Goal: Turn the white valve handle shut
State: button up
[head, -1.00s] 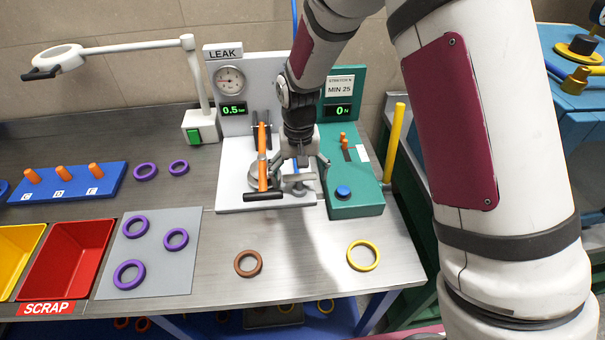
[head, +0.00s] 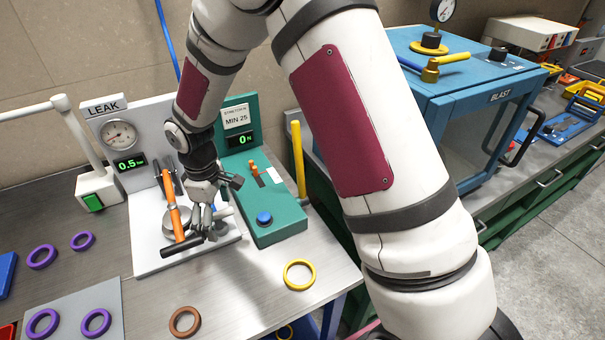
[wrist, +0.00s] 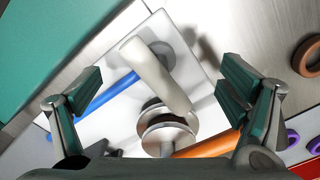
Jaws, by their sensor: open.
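The white valve handle (wrist: 156,78) shows in the wrist view as a pale lever on a round base, slanting between my two fingers. In the head view a bit of it (head: 223,212) shows beside my fingers on the leak station's white plate (head: 150,258). My gripper (wrist: 158,88) is open, with one finger on each side of the handle and gaps on both sides. In the head view my gripper (head: 214,205) is low over the plate and partly hides the handle. How far the fingertips are above the plate is unclear.
An orange clamp lever (head: 174,212) with a black grip stands close beside my gripper. A blue hose (wrist: 108,92) runs to the valve. The green stretch tester (head: 275,225) is to the right. A yellow ring (head: 299,262) and a brown ring (head: 184,308) lie in front.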

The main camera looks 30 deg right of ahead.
aim_at(219, 214)
jog(key=n+p, duration=0.1)
jog(key=n, duration=0.6)
notch_tip(219, 214, up, 14)
jog(key=b, duration=0.2)
jog(key=s+d+r+m+t+b, duration=0.2)
jog(key=s+d+m, duration=0.4)
jog(key=s, duration=0.3)
jog(key=s+d+r+m+t+b, duration=0.2)
jog(key=s+d+r+m+b, duration=0.1)
jog(key=s+d+r+m, duration=0.2)
jog(key=shift+s+d+m+h, duration=0.3)
jog(key=shift+s+d+m, duration=0.95)
jog(key=shift+s+m, duration=0.8)
jog(key=shift+w, duration=0.15)
jog(key=s+m, duration=0.1)
jog(key=s, duration=0.1)
jog(key=s+m, duration=0.1)
jog(key=shift+s+d+f+m+t, duration=0.1)
jog(key=shift+d+f+m+t, duration=0.15)
jog(key=shift+m+t, duration=0.15)
